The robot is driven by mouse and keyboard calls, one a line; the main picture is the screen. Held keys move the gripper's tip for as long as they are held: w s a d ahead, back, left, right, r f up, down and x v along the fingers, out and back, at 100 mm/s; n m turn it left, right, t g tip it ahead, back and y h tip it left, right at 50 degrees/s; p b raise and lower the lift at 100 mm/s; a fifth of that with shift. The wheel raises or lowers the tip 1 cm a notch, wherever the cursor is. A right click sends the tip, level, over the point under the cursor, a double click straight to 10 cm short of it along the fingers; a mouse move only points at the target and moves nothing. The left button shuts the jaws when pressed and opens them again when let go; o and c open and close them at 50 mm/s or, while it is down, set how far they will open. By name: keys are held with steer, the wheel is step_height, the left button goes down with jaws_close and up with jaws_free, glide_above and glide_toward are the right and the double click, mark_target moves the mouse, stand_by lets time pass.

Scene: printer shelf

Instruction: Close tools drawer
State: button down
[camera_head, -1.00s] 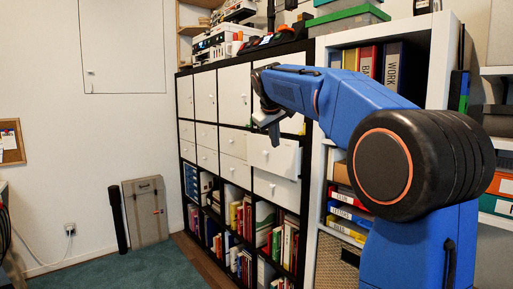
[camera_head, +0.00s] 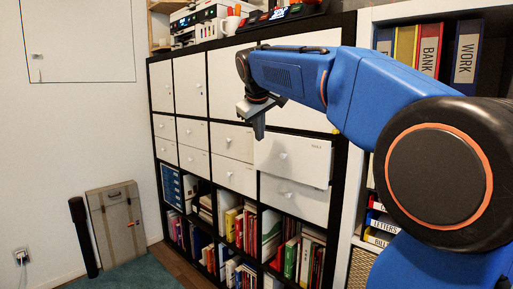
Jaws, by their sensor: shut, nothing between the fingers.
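The tools drawer (camera_head: 300,163) is a white drawer front with a round knob and a small dark label at its upper right. It sits in the black shelf (camera_head: 344,60) in the right column and stands out past the fronts around it, so it is partly open. My gripper (camera_head: 259,131) points down at the end of my blue arm. It is shut and empty, just above and left of the drawer's top left corner in the picture. I cannot tell whether it touches the drawer.
Below is another white drawer (camera_head: 295,199) with a knob. Flat white doors and smaller drawers fill the left columns. Open cubbies with books (camera_head: 291,258) lie underneath. A white shelf with binders (camera_head: 429,50) stands at right. A beige case (camera_head: 117,222) leans on the wall at left.

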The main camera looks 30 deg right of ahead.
mark_target(275, 146)
steer(key=w+d+f, duration=0.4)
steer(key=f, duration=0.1)
steer(key=w+d+f, duration=0.2)
steer(key=f, duration=0.1)
steer(key=shift+w+d, duration=0.1)
steer(key=shift+w, duration=0.1)
steer(key=shift+w+d, duration=0.1)
steer(key=shift+d, duration=0.2)
steer(key=shift+d, duration=0.15)
steer(key=d, duration=0.1)
steer(key=w+d, duration=0.1)
steer(key=d, duration=0.2)
steer(key=shift+w+d+r, duration=0.1)
steer(key=shift+w+d, duration=0.05)
steer(key=shift+w, duration=0.2)
